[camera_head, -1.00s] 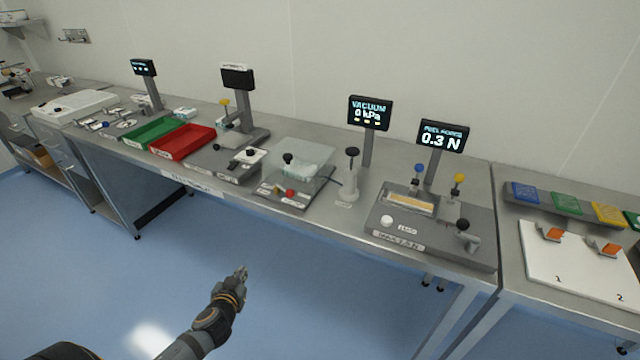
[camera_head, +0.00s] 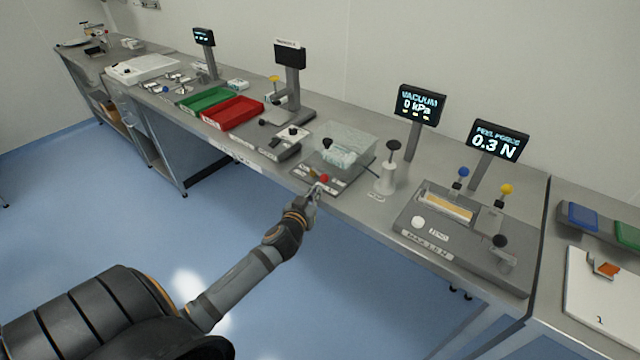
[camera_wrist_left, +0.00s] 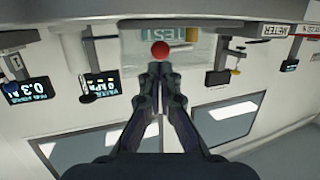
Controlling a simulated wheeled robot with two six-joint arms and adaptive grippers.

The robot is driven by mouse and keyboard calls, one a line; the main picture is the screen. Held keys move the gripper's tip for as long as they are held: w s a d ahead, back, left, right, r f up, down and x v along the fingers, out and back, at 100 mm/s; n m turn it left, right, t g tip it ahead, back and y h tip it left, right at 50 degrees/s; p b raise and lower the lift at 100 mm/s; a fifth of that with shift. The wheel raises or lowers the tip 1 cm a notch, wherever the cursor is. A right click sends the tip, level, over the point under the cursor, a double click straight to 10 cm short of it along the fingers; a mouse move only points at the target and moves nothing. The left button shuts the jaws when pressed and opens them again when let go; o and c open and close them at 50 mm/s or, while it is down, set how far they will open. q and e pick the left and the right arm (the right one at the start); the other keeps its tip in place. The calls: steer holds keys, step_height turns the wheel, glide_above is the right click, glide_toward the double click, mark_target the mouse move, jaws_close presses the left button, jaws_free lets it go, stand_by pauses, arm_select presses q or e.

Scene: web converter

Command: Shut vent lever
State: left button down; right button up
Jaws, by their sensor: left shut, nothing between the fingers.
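The vent lever's red knob (camera_head: 323,178) is at the front of the vacuum station, just below the clear chamber (camera_head: 352,146). It also shows in the left wrist view (camera_wrist_left: 160,48), directly ahead of my fingertips. My left gripper (camera_head: 316,192) is shut and empty at the bench's front edge, close to the knob; I cannot tell whether it touches. In the left wrist view its fingertips (camera_wrist_left: 159,69) are together just below the knob. The lever's arm is mostly hidden by the gripper. My right gripper is not in view.
The vacuum display (camera_head: 418,105) reads 0 kPa. A white hand pump with a black knob (camera_head: 388,178) stands right of the chamber. The peel-force station (camera_head: 465,240) is further right. Red (camera_head: 232,112) and green (camera_head: 204,100) trays lie left. The floor before the bench is clear.

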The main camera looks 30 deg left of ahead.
mark_target(323, 181)
arm_select(q)
steer(key=p+x, duration=0.1)
steer(key=x, duration=0.3)
steer(key=shift+w, duration=0.15)
